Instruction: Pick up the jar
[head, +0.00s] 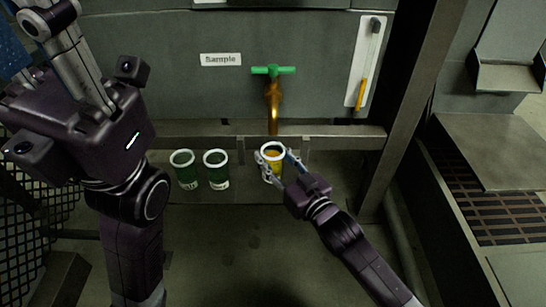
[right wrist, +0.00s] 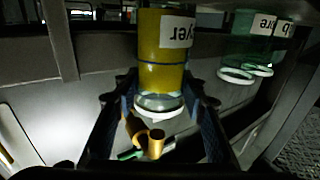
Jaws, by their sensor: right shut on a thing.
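The jar (head: 268,174) is a clear cup with a white rim and yellow contents. It stands about upright below the brown tap (head: 272,98), right of two green jars. My right gripper (head: 271,159) is shut on it, one finger on each side. In the right wrist view the jar (right wrist: 162,65) appears upside down, with a white label partly cut off, between the fingers (right wrist: 160,110). Whether its base touches the shelf is unclear. My left gripper (head: 40,45) is close to the head camera at the upper left, partly out of frame; its opening is unclear.
Two green jars, the left one (head: 185,170) and the right one (head: 217,170), stand beside the held jar. A metal post (head: 409,95) rises to the right. The floor in front is clear.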

